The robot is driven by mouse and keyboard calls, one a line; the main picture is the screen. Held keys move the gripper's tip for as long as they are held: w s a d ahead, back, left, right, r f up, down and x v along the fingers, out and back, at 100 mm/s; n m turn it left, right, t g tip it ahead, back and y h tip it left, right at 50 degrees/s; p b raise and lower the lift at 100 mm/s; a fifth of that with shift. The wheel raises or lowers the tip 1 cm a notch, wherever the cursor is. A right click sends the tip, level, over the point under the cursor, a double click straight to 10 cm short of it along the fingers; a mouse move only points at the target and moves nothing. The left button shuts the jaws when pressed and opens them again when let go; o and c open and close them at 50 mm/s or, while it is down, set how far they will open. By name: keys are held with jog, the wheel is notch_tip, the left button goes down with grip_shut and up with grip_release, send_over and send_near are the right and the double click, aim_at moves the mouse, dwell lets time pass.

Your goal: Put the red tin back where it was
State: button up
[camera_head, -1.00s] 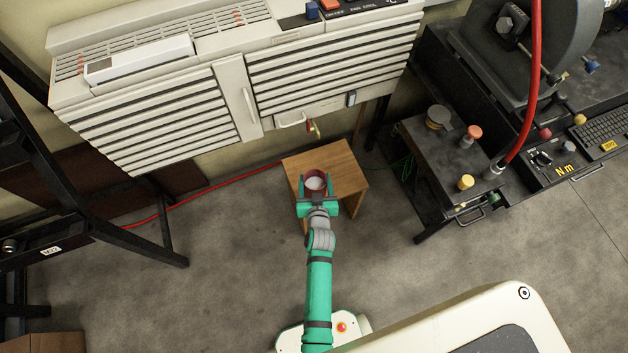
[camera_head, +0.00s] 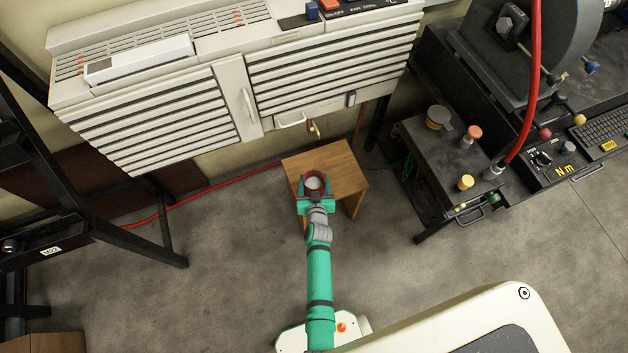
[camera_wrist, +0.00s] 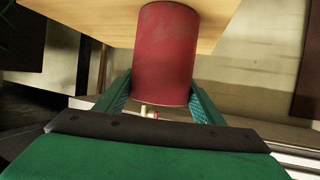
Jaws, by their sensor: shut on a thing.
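The red tin (camera_head: 322,192) is a round can with a pale inside, seen from above over the small wooden stool (camera_head: 347,172). My gripper (camera_head: 315,187) is shut on the tin, with one finger on either side of it. In the wrist view the tin's scuffed red side (camera_wrist: 165,60) fills the middle between the two green fingers. The stool's wooden top (camera_wrist: 90,22) shows behind it. I cannot tell whether the tin's base touches the stool.
A dark side bench (camera_head: 425,150) at the right carries several small tins and weights. A black frame (camera_head: 110,228) stands at the left. A red hose (camera_head: 195,190) lies on the floor. The stool's right part is bare.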

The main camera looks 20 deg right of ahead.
jog(key=o, duration=1.4)
jog(key=shift+f, duration=0.1)
jog(key=s+a+r, duration=0.4)
jog(key=s, duration=0.4)
jog(key=s+a+r+n+t+y, duration=0.1)
jog(key=s+a+r, duration=0.2)
jog(key=s+r, duration=0.35)
jog(key=s+a+r, duration=0.3)
jog(key=s+a, duration=0.1)
jog(key=s, duration=0.6)
jog(key=s+a+r+y, duration=0.1)
jog(key=s+a+r, duration=0.1)
jog(key=r, duration=0.4)
jog(key=s+a+r+n+t, duration=0.1)
jog(key=s+a+r, duration=0.1)
jog(key=s+r, duration=0.3)
jog(key=s+a+r+n+y, duration=0.1)
jog(key=s+a+r, duration=0.1)
jog(key=s+r, duration=0.2)
notch_tip(320, 180, up, 3)
jog(key=shift+r+t+y, duration=0.1)
jog(key=shift+t+y, duration=0.2)
